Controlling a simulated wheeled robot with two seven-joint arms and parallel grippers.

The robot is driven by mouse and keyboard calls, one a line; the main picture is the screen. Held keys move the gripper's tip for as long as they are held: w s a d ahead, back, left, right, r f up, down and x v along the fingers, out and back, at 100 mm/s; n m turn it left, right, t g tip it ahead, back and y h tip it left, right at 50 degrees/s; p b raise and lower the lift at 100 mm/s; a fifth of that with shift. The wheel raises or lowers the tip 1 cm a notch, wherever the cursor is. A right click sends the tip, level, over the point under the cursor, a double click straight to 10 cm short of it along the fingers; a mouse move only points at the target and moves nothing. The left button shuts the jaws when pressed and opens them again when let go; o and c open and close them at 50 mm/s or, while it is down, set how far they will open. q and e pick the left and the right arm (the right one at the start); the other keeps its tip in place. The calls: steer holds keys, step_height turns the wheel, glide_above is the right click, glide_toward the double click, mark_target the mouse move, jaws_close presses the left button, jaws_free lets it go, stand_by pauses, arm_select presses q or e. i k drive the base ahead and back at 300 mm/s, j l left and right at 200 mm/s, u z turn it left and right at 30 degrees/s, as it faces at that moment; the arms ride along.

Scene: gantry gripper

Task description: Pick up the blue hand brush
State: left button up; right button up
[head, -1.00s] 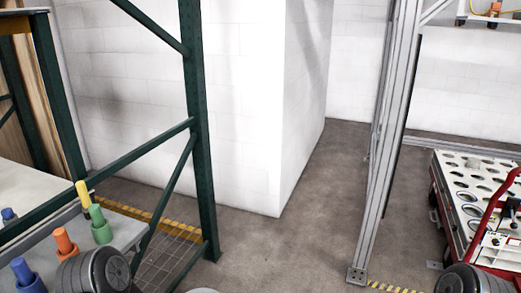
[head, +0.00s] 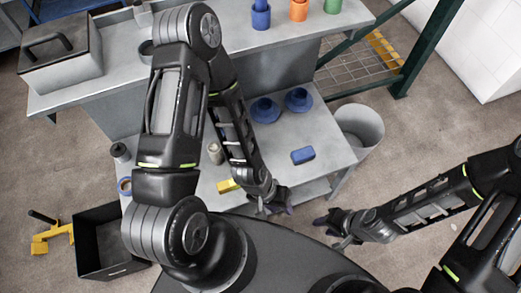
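A small rounded blue thing (head: 303,155), which looks like the blue hand brush, lies on the lower grey shelf of the workbench, near its right end. Its bristles cannot be made out. My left gripper (head: 277,208) is at the front edge of that shelf, below and slightly left of the blue thing in the head view, apart from it. It looks open and empty. My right gripper (head: 328,232) is further right, off the shelf's front corner, and looks open and empty.
Two blue round pieces (head: 265,110) stand behind on the shelf. A yellow block (head: 228,186) and a beige cylinder (head: 215,153) are to the left. A grey bin (head: 358,130) stands at the shelf's right end. The upper bench top (head: 210,62) overhangs the back.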

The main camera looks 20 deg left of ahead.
mark_target(307, 154)
steer(key=u, duration=2.1)
steer(key=k, duration=0.9)
